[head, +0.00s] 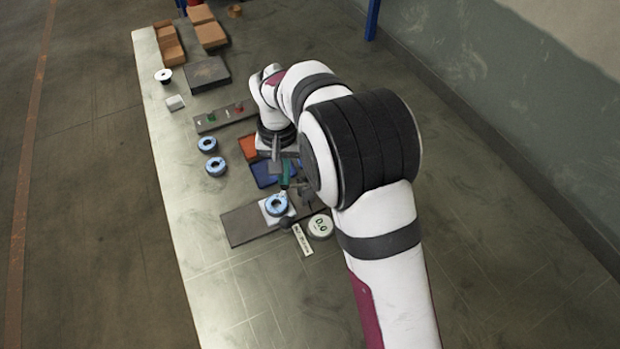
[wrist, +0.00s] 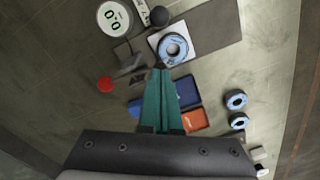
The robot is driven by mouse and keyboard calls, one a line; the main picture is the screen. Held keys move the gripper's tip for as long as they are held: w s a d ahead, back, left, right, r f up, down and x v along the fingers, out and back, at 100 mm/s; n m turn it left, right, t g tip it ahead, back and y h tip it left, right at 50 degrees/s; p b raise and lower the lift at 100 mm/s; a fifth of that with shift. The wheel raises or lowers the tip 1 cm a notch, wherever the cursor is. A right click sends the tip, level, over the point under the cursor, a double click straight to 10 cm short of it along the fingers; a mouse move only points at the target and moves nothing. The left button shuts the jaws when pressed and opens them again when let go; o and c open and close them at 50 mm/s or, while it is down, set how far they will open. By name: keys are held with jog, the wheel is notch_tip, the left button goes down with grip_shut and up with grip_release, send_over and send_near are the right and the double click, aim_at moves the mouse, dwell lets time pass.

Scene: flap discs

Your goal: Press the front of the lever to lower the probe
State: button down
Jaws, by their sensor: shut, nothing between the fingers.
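A gauge stand has a dark base plate (head: 240,228), with a blue-and-white ring disc (head: 276,205) on a pale square plate. The disc also shows in the wrist view (wrist: 173,48). A black ball knob (head: 285,222) is close to the disc's near side; in the wrist view the knob (wrist: 158,15) is above the disc. I cannot clearly make out the lever's arm or the probe. A white round dial (head: 320,227) reads about 0.0. My gripper (head: 285,185) has teal fingers, shut and empty, pointing down just behind the disc; their tips (wrist: 159,68) appear beside it.
A blue tray (wrist: 188,92) and an orange tray (wrist: 195,119) lie beyond the stand. Two loose discs (head: 207,144) (head: 215,166) lie to the left. A red round part (wrist: 105,84) is near the stand. Boxes (head: 211,35) stand at the far end. The near tabletop is clear.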

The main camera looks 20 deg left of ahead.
jog(key=shift+f, duration=1.15)
notch_tip(320, 180, up, 9)
